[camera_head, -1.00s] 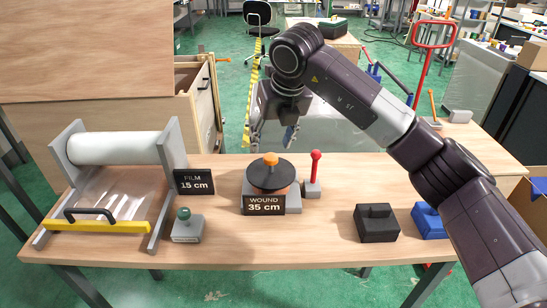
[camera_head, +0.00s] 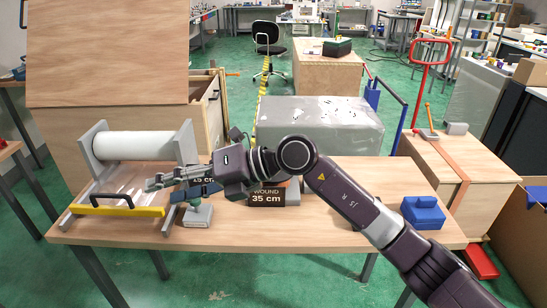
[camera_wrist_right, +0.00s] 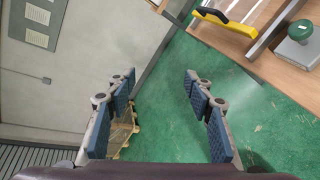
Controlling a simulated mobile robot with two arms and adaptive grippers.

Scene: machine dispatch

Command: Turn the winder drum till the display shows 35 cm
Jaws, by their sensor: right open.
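The winder's display (camera_head: 266,198) reads "WOUND 35 cm". The winder drum behind it is mostly hidden by my right arm; part of its grey base (camera_head: 293,194) shows. My right gripper (camera_head: 160,189) is open and empty, reaching left over the bench above the green-knobbed device (camera_head: 198,215). That device (camera_wrist_right: 301,38) and the yellow bar (camera_wrist_right: 226,27) show at the upper right there. My left gripper is not in view.
The film roll (camera_head: 138,145) stands in its grey frame at the bench's left end, with a black-handled yellow bar (camera_head: 118,210) in front. A blue block (camera_head: 423,212) sits at the right. The bench's front strip is clear.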

